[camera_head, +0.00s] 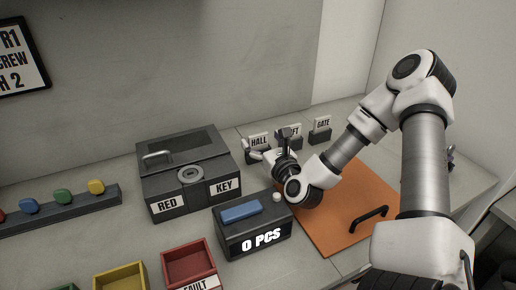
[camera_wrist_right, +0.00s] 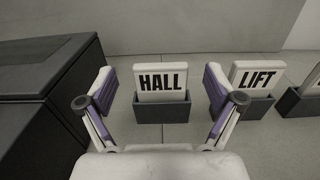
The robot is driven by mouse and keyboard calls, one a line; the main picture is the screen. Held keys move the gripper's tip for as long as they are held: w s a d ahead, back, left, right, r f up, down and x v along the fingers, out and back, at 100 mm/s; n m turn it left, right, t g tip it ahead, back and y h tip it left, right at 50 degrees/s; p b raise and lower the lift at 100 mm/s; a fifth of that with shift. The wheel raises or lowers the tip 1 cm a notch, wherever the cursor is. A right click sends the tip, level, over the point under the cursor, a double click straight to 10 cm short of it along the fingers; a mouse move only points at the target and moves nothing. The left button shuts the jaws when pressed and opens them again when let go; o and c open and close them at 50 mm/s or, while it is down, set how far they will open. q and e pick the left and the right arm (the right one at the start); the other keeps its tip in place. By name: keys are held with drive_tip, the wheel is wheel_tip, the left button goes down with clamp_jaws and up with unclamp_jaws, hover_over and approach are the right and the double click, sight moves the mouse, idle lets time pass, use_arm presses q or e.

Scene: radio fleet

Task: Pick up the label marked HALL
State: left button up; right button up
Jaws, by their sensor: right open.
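The HALL label (camera_head: 258,141) is a white card with black letters, upright in a small dark holder at the back of the table. In the right wrist view the HALL label (camera_wrist_right: 161,80) stands centred between the fingers, in its dark holder (camera_wrist_right: 161,110). My right gripper (camera_head: 270,155) is just in front of it in the head view. In the wrist view the right gripper (camera_wrist_right: 164,92) is open, one finger on each side of the label, with gaps on both sides. My left gripper is not in view.
The LIFT label (camera_wrist_right: 254,78) stands in its own holder to the right, close to the right finger. A GATE label (camera_head: 323,123) is further right. A dark box marked RED KEY (camera_head: 186,172) stands left. A 0 PCS box (camera_head: 253,228) and orange board (camera_head: 345,232) are in front.

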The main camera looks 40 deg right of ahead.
drive_tip(key=x, duration=0.2)
drive_tip(key=shift+w+d+f, duration=0.1)
drive_tip(key=shift+w+f, duration=0.05)
drive_tip(key=shift+w, duration=0.25)
drive_tip(key=shift+s, duration=0.1)
drive_tip(key=c, duration=1.2)
drive_tip(key=shift+o, duration=0.2)
wheel_tip(320, 180, up, 10)
drive_tip(key=shift+r+p, duration=0.1)
drive_tip(key=shift+p, duration=0.4)
